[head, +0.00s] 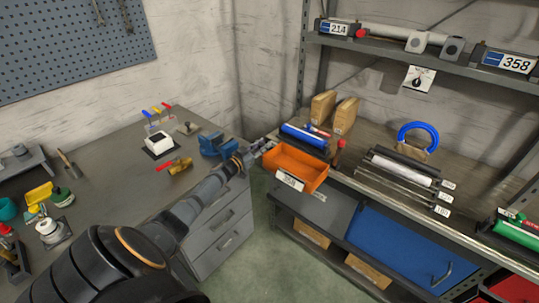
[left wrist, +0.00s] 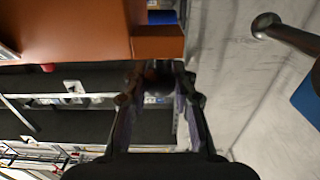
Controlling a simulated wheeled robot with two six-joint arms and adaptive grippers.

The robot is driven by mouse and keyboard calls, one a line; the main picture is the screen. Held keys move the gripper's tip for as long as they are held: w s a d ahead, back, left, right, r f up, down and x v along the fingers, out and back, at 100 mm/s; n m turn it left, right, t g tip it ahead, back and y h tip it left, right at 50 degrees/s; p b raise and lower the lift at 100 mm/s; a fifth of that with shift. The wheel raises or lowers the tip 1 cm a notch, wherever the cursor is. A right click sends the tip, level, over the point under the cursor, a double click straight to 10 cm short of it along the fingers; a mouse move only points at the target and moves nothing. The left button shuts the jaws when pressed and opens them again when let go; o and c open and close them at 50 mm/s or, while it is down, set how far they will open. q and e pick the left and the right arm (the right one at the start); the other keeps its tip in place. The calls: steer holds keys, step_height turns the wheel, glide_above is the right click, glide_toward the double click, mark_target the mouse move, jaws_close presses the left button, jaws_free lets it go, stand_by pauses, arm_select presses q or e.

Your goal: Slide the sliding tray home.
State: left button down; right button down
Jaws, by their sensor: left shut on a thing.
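In the left wrist view, the orange tray (left wrist: 70,30) fills the upper left, and my left gripper (left wrist: 157,82) reaches a dark round part at the tray's orange end block. The exact grip point is partly hidden by the fingers. My right gripper is out of view.
Silver bars with tags (head: 405,170) lie on the shelf to the right. Open floor (head: 262,260) lies below the tray.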

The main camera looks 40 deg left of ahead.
arm_select(q)
steer(key=a+b, duration=0.1)
steer(key=a, duration=0.2)
steer(key=shift+f, duration=0.15)
steer(key=c, duration=1.4)
jaws_free()
steer(key=o, duration=0.3)
steer(key=shift+a, duration=0.2)
steer(key=shift+o, duration=0.2)
steer(key=s, duration=1.2)
steer(key=shift+a, duration=0.15)
